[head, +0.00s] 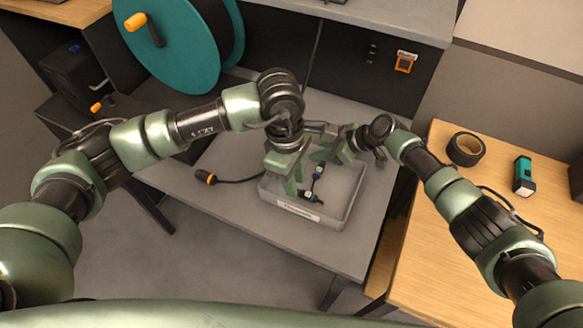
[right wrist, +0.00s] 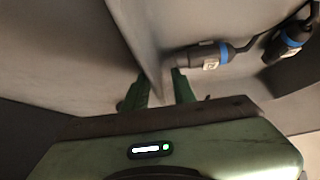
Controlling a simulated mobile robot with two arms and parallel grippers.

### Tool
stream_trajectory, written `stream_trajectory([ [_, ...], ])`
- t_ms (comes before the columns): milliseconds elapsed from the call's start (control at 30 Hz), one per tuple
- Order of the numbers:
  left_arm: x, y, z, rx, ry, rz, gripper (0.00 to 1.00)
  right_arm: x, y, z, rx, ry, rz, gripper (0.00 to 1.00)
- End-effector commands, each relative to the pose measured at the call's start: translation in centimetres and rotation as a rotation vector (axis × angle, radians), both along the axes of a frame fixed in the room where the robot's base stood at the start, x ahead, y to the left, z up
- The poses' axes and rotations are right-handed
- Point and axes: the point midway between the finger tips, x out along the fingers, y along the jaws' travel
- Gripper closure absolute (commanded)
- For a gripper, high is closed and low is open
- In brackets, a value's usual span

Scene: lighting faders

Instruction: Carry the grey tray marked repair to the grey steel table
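The grey tray (head: 345,213) with a white label (head: 298,211) on its front wall is on the grey table (head: 240,200); the label's text is too small to read. Cables with blue-ringed connectors (head: 318,172) lie inside it. My left gripper (head: 291,186) is at the tray's left end; whether its fingers are closed is hidden. My right gripper (head: 322,154) is at the far wall. In the right wrist view, the right gripper's fingers (right wrist: 160,92) are apart, with the tray wall (right wrist: 140,45) running between them and the connectors (right wrist: 210,56) to the right.
A black cable with an orange-ringed plug (head: 206,178) lies left of the tray. A teal reel (head: 175,45) stands at the back left. The wooden table (head: 425,265) at right holds black tape (head: 466,149) and a teal torch (head: 523,175). The grey table's front is clear.

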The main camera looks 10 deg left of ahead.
Motion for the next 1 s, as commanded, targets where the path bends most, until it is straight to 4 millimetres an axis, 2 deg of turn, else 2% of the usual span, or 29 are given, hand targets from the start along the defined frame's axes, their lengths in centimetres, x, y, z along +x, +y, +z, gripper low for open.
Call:
stream_trajectory([
  [267,0.0,0.1,0.8,0.000,0.000,0.001,0.74,-0.3,-1.1,1.0,0.001,0.000,0.000,0.74],
  [700,0.0,0.1,0.8,0.000,0.000,0.000,0.74,-2.1,-6.8,7.0,-0.002,-0.002,-0.001,0.74],
  [1000,0.0,0.1,0.8,0.000,0.000,0.000,0.74,-2.6,-8.1,8.5,0.000,0.000,0.000,0.74],
])
